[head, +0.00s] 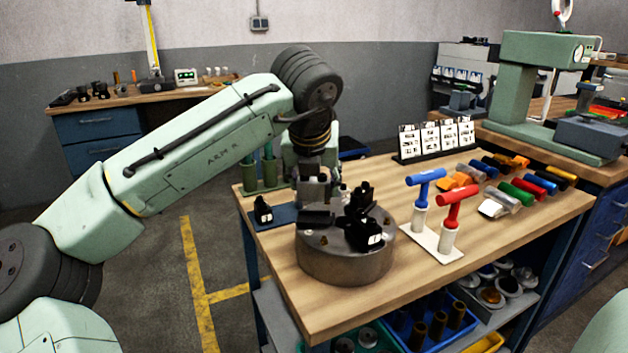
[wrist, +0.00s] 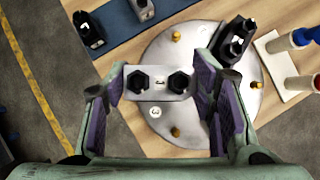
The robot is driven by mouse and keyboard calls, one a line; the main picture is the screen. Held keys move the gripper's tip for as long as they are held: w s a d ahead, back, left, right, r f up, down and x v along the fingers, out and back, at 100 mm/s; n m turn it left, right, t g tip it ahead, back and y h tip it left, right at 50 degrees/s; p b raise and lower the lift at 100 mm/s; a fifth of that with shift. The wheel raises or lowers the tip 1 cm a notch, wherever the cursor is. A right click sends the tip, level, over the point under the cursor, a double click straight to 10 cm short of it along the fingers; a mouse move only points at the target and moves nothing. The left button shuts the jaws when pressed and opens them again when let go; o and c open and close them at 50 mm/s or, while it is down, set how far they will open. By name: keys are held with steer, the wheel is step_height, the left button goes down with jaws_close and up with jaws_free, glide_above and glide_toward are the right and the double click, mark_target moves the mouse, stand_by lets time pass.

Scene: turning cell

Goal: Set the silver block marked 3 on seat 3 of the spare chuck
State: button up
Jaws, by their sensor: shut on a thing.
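A silver block (wrist: 158,94) with two black bolts and a small white label is between the purple pads of my gripper (wrist: 160,84), which is shut on it. The label's figure is too small to read surely. The spare chuck (head: 345,262) is a round grey disc on the bench; its face (wrist: 190,45) lies under the block in the wrist view. A round white mark 3 (wrist: 155,112) shows on the face, just nearer than the block. I cannot tell whether the block touches the chuck. In the head view my gripper (head: 314,178) is over the chuck's back left.
A black block (wrist: 235,42) stands on the chuck, right of the held block. Red (head: 457,205) and blue (head: 425,180) T-handled tools stand in a white holder to the right. Brass pins stud the chuck's face.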

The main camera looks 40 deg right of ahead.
mark_target(314, 198)
steer(key=shift+f+b, duration=1.05)
steer(key=shift+f, duration=0.8)
steer(key=shift+p, duration=1.1)
steer(key=shift+s+f, duration=0.1)
steer(key=shift+f, duration=0.7)
stand_by(0.8)
steer(key=o, duration=1.4)
